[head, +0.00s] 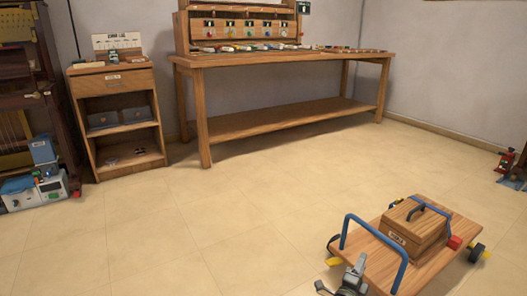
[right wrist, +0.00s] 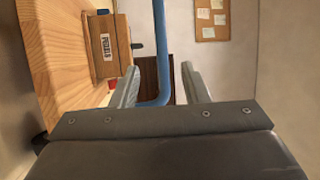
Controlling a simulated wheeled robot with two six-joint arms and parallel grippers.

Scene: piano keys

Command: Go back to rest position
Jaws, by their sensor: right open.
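My right gripper (head: 343,276) is low in the head view, at the near left end of a wooden cart (head: 448,219). In the right wrist view its two fingers (right wrist: 160,72) are spread apart. The cart's blue bar handle (head: 374,236) shows between the fingers in the wrist view (right wrist: 159,45); I cannot tell whether either finger touches it. A wooden box (head: 415,232) with a dark handle and a small label sits on the cart. My left gripper is not in view.
A long wooden workbench (head: 270,60) stands along the back wall. A small wooden cabinet (head: 117,83) and a dark upright piano-like frame (head: 25,90) are at left. A toolbox-like pile (head: 40,185) lies at its foot. The tiled floor (head: 200,235) is clear in the middle.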

